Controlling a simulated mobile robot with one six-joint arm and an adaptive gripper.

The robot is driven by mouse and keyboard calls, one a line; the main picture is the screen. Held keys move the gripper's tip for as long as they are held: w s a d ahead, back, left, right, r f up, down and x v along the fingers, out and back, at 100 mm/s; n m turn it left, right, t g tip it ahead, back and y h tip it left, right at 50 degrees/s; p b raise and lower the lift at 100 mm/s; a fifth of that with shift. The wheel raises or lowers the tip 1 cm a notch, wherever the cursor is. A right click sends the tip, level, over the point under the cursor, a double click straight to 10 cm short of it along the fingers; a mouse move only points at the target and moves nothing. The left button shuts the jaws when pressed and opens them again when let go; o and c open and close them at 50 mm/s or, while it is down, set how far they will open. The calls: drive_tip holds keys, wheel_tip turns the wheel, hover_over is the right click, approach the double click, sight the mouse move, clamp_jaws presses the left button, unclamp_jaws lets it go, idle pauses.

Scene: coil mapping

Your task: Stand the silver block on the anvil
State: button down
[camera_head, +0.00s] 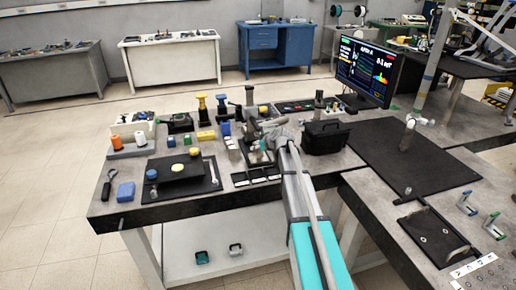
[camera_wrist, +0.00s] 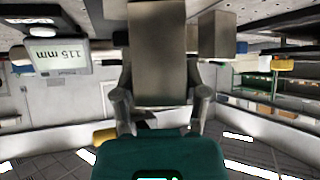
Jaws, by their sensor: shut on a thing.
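My gripper (camera_wrist: 159,98) is shut on the silver block (camera_wrist: 157,50), a plain grey metal block, in the wrist view. The fingers press on its two sides, and it reaches up to the picture's top edge. In the head view my gripper (camera_head: 262,141) is over the middle of the workbench, among the small tools. The block is too small or hidden there to make out. I cannot tell the anvil for sure in either view. A second grey block-like part (camera_wrist: 217,36) shows just right of the held block in the wrist view, apart from it.
The workbench (camera_head: 110,205) is crowded: a black case (camera_head: 325,137) right of my gripper, a dark tray (camera_head: 185,178) to the left, a monitor (camera_head: 366,70) behind. The dark mat (camera_head: 420,165) at right is mostly clear. An upside-down "115 mm" display (camera_wrist: 57,55) shows in the wrist view.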

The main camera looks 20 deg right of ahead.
drive_tip(key=shift+f, duration=0.2)
drive_tip(key=shift+c, duration=0.6)
unclamp_jaws()
drive_tip(key=shift+r, duration=0.1)
drive_tip(key=shift+r, duration=0.15)
drive_tip(key=shift+s+d+r+p, duration=0.15)
drive_tip(key=shift+s+r+p, duration=0.2)
drive_tip(key=shift+s+p, duration=0.05)
drive_tip(key=p+v, duration=0.6)
drive_tip(key=v, duration=0.5)
drive_tip(key=shift+f, duration=0.1)
